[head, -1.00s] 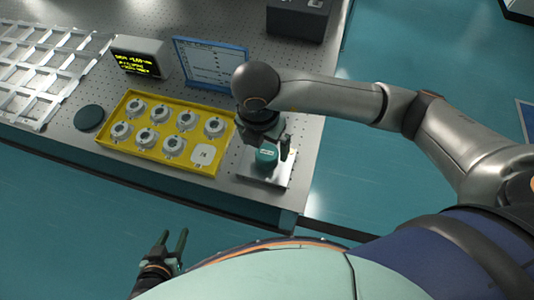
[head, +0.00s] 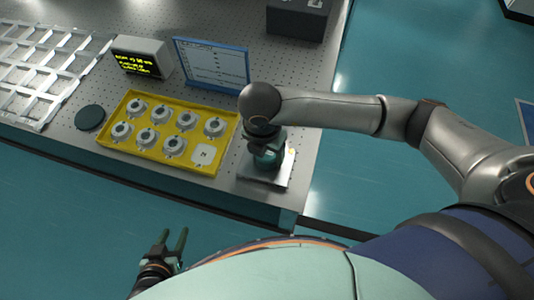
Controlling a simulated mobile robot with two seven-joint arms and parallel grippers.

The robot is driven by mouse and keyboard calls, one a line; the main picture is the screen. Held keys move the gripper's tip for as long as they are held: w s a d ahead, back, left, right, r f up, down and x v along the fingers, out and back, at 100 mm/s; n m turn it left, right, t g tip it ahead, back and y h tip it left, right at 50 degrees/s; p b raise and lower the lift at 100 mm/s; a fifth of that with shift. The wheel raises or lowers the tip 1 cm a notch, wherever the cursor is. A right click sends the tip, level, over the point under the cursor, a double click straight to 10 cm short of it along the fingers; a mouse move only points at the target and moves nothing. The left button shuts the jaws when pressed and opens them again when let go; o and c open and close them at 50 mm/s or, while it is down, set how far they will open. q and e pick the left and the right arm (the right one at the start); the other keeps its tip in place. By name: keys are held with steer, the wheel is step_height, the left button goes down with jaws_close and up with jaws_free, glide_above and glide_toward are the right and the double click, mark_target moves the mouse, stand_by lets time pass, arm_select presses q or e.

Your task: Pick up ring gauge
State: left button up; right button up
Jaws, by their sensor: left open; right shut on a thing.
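A small teal round piece (head: 265,162), which I take to be the ring gauge, is at the silver plate (head: 278,179) near the table's right front corner. My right gripper (head: 270,155) comes down over it from above and is shut on it; the fingers and wrist hide much of it. I cannot tell whether it still touches the plate. My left gripper (head: 173,240) is open and empty, in front of the table's front edge, well apart from the ring gauge.
A dark round disc (head: 90,118) lies left of the tray.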

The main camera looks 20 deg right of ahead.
jaws_close()
stand_by(0.3)
